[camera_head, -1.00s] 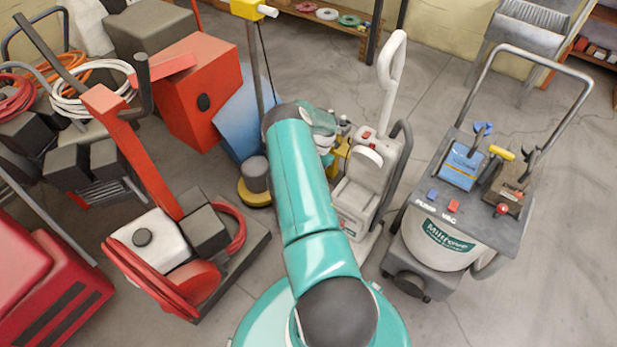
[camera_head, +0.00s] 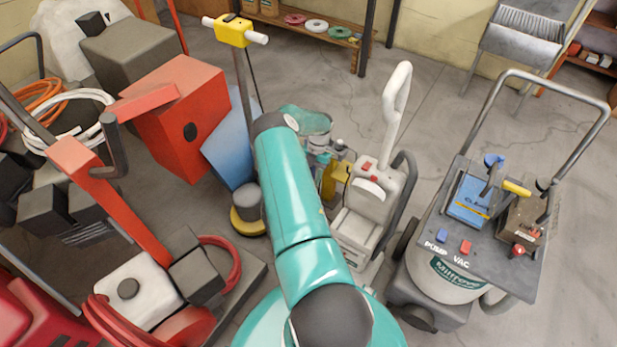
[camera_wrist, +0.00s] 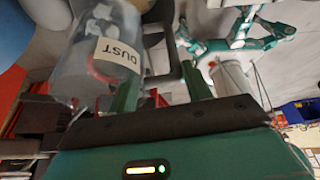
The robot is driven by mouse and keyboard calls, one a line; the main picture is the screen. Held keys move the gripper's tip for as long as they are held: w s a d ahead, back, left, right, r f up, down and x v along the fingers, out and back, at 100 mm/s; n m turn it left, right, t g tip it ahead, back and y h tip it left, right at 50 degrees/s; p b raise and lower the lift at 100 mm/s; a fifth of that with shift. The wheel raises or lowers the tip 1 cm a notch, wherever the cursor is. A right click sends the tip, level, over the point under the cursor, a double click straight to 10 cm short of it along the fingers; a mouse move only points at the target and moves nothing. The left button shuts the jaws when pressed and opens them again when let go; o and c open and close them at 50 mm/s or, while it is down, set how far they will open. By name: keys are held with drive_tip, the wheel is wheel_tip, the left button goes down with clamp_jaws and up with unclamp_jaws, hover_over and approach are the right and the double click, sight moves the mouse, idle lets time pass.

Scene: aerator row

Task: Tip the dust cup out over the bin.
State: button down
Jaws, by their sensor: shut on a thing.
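The dust cup (camera_wrist: 97,62) is a clear container with a white DUST label, at the left of the wrist view. Its dark handle (camera_wrist: 160,42) lies between the green fingers of my gripper (camera_wrist: 162,75), which is shut on it. The cup looks tilted in that view; something reddish shows through its wall. How full it is, I cannot tell. In the head view my teal arm reaches away and hides most of the gripper and cup. I cannot make out a bin for certain in either view.
A grey upright machine (camera_head: 368,205) stands just right of my arm. A Miltove machine (camera_head: 455,270) stands further right. A yellow-headed floor machine (camera_head: 234,30), a blue panel (camera_head: 228,148) and a red box (camera_head: 178,115) stand left. Open floor lies at the back right.

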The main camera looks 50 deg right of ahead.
drive_tip(key=shift+s+a+f+t+h, duration=0.15)
drive_tip(key=shift+f+t+h, duration=0.15)
drive_tip(key=shift+f+h, duration=1)
drive_tip(key=shift+w+a+f+t+h, duration=0.1)
drive_tip(key=shift+f+t+h, duration=0.2)
drive_tip(key=shift+f+h, duration=1)
drive_tip(key=shift+s+a+f+t+h, duration=0.25)
drive_tip(key=shift+f+h, duration=0.45)
drive_tip(key=shift+h, duration=1.2)
wheel_tip(320, 180, down, 6)
drive_tip(key=a+t+h, duration=0.2)
drive_tip(key=a+h, duration=0.1)
drive_tip(key=h, duration=0.7)
drive_tip(key=shift+h, duration=0.4)
